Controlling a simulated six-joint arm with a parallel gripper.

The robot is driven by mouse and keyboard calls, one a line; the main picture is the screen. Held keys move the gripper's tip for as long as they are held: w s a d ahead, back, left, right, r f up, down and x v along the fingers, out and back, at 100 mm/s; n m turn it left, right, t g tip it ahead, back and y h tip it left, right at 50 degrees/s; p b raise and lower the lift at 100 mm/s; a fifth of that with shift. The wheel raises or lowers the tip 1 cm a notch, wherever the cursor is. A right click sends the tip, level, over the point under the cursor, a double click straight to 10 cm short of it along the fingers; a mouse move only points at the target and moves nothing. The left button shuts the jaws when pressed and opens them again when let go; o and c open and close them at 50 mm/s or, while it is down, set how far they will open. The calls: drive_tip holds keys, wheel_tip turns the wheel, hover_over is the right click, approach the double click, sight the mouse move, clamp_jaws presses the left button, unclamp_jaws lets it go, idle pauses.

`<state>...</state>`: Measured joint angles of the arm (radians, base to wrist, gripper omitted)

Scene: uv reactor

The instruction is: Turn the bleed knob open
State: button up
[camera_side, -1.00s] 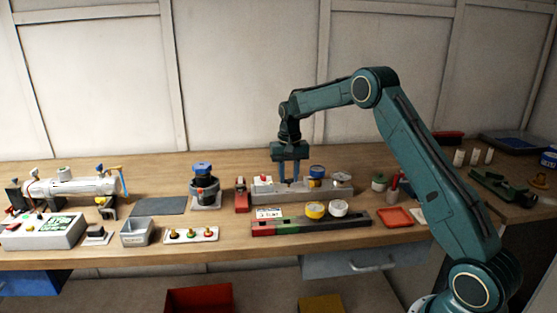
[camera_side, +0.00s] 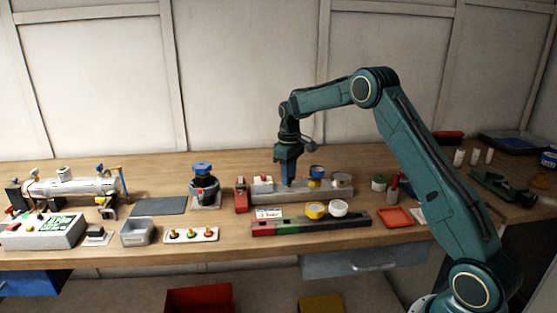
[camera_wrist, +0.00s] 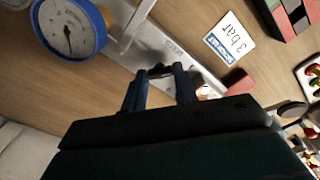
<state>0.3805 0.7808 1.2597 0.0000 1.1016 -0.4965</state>
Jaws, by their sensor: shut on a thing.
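My gripper (camera_side: 288,184) points down over the grey manifold block (camera_side: 338,192) on the bench. Its two blue fingers (camera_wrist: 160,75) are closed on a small dark knob (camera_wrist: 160,70), apparently the bleed knob, at the block's surface. The fingers hide most of the knob, and its turned angle cannot be read. A blue-rimmed gauge (camera_wrist: 68,28) with a white dial shows beside the gripper in the wrist view; it also stands right of the gripper in the side view (camera_side: 317,171). A white part with a red top (camera_side: 263,183) is on the block's left end.
A card reading "3 bar" (camera_wrist: 222,37) lies in front of the block. A red holder (camera_side: 241,196) and a black vessel with a blue top (camera_side: 203,180) stand left.

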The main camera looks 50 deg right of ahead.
drive_tip(key=n, duration=0.3)
drive_tip(key=shift+n, duration=2.3)
drive_tip(key=shift+r, duration=0.1)
drive_tip(key=o, duration=1)
wheel_tip(320, 180, up, 14)
drive_tip(key=shift+f, duration=0.15)
